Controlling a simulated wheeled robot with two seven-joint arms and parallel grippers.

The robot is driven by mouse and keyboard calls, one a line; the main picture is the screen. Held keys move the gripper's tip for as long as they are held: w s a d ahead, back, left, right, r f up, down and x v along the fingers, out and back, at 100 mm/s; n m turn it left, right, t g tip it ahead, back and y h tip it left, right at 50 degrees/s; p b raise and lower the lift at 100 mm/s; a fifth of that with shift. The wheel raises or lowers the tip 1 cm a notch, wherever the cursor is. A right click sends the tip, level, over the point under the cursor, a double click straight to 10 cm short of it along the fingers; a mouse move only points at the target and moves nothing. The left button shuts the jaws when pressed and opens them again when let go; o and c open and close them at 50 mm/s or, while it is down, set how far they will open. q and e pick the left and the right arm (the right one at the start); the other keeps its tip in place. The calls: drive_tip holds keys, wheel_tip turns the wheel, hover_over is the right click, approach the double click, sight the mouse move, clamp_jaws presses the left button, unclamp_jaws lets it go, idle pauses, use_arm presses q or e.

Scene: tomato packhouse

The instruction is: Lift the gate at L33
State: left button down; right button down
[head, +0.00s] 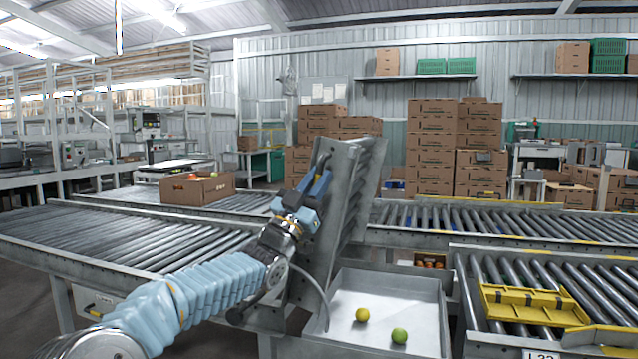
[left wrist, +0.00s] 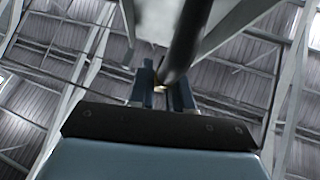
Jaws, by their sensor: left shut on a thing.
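The gate (head: 352,190) is a grey metal section with rollers in the middle of the head view. It stands raised and steeply tilted, at the end of the left roller conveyor. My left gripper (head: 318,186) is at the gate's left side, high up, and is shut on it. In the left wrist view my left gripper (left wrist: 163,88) points up, with a dark round bar (left wrist: 186,45) of the gate running up from between its fingers. The exact contact is partly hidden. A label (head: 540,354) at the bottom edge is cut off. My right gripper is out of view.
A grey metal tray (head: 420,288) with a yellow fruit (head: 362,314) and a green one (head: 399,336) lies right of the gate's foot. A yellow frame (head: 530,303) lies on the right conveyor (head: 600,275). A carton (head: 197,189) stands on the left conveyor.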

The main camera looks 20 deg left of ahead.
use_arm(q)
drive_tip(key=c, duration=1.1)
unclamp_jaws()
drive_tip(key=shift+f, duration=0.1)
drive_tip(key=shift+c, duration=0.2)
drive_tip(key=b+v, duration=0.2)
drive_tip(key=v, duration=1.1)
drive_tip(key=shift+s+a+f, duration=0.25)
drive_tip(key=shift+a, duration=0.05)
